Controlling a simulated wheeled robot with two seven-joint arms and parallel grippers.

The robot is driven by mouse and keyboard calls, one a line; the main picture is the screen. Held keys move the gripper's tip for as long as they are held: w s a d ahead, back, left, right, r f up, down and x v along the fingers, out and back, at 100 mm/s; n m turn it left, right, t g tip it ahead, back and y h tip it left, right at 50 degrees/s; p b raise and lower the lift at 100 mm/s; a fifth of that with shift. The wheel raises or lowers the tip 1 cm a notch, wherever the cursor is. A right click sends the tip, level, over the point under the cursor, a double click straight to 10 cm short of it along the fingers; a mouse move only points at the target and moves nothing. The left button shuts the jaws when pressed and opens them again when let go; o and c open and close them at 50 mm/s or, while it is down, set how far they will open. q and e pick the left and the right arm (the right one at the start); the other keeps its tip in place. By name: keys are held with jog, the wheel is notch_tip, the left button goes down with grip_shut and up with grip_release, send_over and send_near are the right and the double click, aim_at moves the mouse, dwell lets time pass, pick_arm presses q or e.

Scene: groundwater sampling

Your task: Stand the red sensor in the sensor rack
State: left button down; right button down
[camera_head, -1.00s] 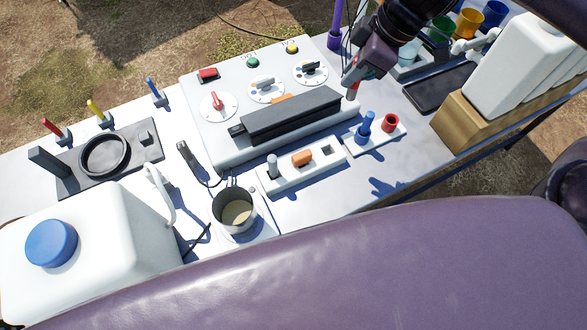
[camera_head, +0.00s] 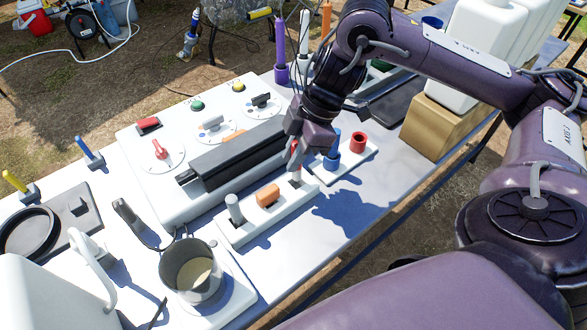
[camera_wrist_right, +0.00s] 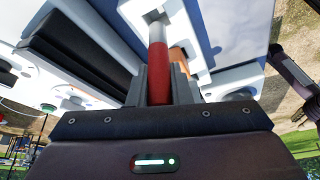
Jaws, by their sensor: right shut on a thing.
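My right gripper (camera_head: 298,139) is shut on the red sensor (camera_wrist_right: 158,72), a slim red cylinder with a pale grey lower end. The sensor is roughly upright, its lower end at the right end of a long white block (camera_head: 247,232). In the right wrist view that end lines up with a square hole; I cannot tell whether it is inside. The block also carries a grey cylinder (camera_head: 234,207) and an orange piece (camera_head: 268,195). Beside it, a small white rack (camera_head: 345,161) has a blue socket with a blue sensor (camera_head: 333,143) and an empty-looking red socket (camera_head: 358,143). My left gripper is out of view.
A control panel (camera_head: 140,190) with knobs and a black bar (camera_head: 235,157) stands close behind the block. A metal beaker (camera_head: 192,270) is front left. A wooden crate (camera_head: 440,128) with white jugs stands right. The table front (camera_head: 320,235) is clear.

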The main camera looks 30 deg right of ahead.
aim_at(294, 179)
jog(key=shift+f+b, duration=0.35)
jog(key=shift+f, duration=1.75)
jog(key=shift+f, duration=0.15)
jog(key=c, duration=1.3)
grip_release()
